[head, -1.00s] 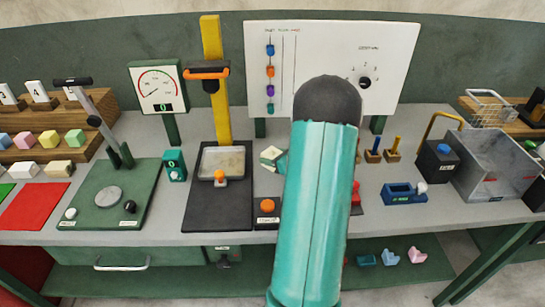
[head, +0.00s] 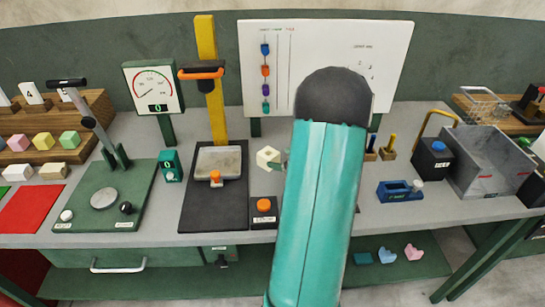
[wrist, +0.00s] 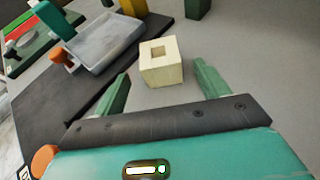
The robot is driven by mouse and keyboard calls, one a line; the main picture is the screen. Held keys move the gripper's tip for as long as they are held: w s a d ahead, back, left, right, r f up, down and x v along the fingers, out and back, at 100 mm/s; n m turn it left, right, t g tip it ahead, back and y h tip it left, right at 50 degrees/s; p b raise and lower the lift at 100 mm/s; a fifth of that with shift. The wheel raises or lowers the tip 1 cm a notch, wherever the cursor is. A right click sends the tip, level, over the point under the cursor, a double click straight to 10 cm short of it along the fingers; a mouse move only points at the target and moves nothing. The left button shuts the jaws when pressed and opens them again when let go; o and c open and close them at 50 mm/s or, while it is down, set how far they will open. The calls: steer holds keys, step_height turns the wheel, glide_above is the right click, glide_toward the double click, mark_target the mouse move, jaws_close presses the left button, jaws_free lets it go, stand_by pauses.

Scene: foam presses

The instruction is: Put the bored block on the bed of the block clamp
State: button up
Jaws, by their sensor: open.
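The bored block (head: 268,157) is a cream cube with a square hole in its top. It rests on the grey table right of the black base with the yellow column. In the wrist view the bored block (wrist: 161,69) is just beyond the two green fingertips of my gripper (wrist: 163,79), roughly centred between them. My gripper is open and empty; in the head view my arm hides most of it. A grey rectangular bed (head: 219,160) with an orange knob sits on the black base. A small blue device (head: 400,191) stands at right. I cannot read which is labelled block clamp.
An orange button box (head: 264,209) stands near the table's front edge, right of the black base. A teal counter box (head: 171,165) and a green lever press (head: 104,199) stand at left. A grey bin (head: 487,160) is at right.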

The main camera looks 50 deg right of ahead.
steer(key=v, duration=0.5)
steer(key=w+a+r+m+g+h, duration=0.2)
steer(key=w+a+r+m+h, duration=0.4)
steer(key=w+r+m, duration=0.65)
steer(key=s+a+r+m+g+y, duration=0.1)
steer(key=s+a+r+m, duration=0.1)
steer(key=a+m, duration=0.6)
steer(key=s+a+r+m+g+y, duration=0.2)
steer(key=a+m, duration=0.6)
steer(key=a, duration=0.9)
steer(key=shift+s+r+m, duration=0.35)
steer(key=shift+s+r, duration=0.35)
steer(key=shift+r, duration=0.05)
steer(key=shift+o, duration=0.5)
steer(key=s+a+f+m+g+y, duration=0.1)
steer(key=s+a+m+y, duration=0.3)
steer(key=s+a, duration=0.5)
steer(key=a+m+g, duration=0.1)
steer(key=a+m, duration=0.1)
steer(key=a, duration=0.2)
steer(key=shift+s+a+f+g, duration=0.35)
steer(key=shift+a+g, duration=0.05)
